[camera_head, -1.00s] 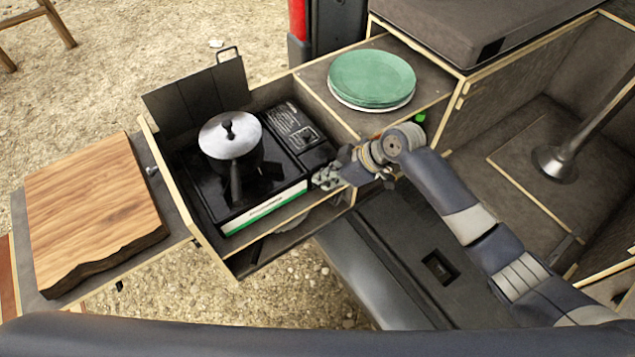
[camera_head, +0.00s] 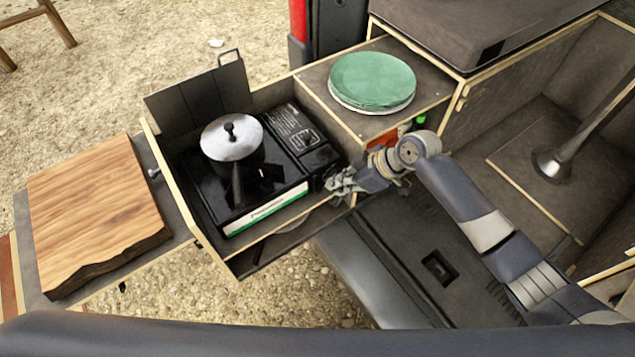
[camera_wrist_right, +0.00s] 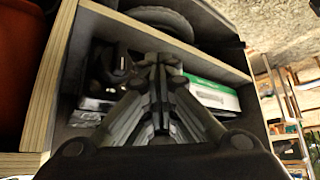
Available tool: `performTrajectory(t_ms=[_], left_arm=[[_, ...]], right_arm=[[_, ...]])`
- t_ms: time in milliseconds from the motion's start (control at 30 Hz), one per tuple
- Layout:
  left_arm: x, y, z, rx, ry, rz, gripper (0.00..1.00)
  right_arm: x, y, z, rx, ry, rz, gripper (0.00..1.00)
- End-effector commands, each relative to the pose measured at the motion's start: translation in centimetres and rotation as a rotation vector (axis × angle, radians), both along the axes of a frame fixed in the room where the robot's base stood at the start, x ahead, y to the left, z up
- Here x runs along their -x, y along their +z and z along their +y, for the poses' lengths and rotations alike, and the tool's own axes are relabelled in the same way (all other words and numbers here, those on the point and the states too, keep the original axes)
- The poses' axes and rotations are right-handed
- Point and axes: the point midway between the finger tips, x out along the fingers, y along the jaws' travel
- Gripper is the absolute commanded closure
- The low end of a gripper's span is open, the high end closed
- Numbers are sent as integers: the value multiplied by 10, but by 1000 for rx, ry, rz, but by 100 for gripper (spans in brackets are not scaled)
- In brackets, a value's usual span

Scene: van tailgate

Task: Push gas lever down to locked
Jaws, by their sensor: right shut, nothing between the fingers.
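The black camping stove (camera_head: 245,180) sits in the pulled-out drawer, with a lidded pot (camera_head: 232,140) on its burner. Its control side, with a label panel (camera_head: 297,130), is at the right end of the stove. The gas lever cannot be made out; the front right corner of the stove is close to my gripper. My right gripper (camera_head: 338,183) is shut and empty just beside that corner. In the right wrist view the closed fingers (camera_wrist_right: 160,75) point at the stove front (camera_wrist_right: 216,97); whether they touch it I cannot tell. My left gripper is not in view.
The wooden drawer wall (camera_head: 190,212) surrounds the stove. Green plates (camera_head: 372,80) stand on the cabinet top behind my right gripper. A wooden cutting board (camera_head: 90,210) lies on the left shelf. Gravel ground shows below the drawer.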

Motion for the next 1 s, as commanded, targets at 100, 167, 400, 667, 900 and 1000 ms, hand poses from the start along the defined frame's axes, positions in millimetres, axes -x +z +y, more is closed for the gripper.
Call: performTrajectory(t_ms=[100,167,400,667,900,1000], left_arm=[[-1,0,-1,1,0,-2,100],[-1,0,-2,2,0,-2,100],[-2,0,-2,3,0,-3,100],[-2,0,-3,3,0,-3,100],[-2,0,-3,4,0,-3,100],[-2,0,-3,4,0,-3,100]], right_arm=[[2,14,-12,2,-1,-5,100],[4,24,-19,2,-1,-5,100],[12,65,-49,2,-1,-5,100],[18,89,-66,0,-1,-2,100],[19,92,-68,-1,0,0,100],[19,92,-68,-1,0,0,100]])
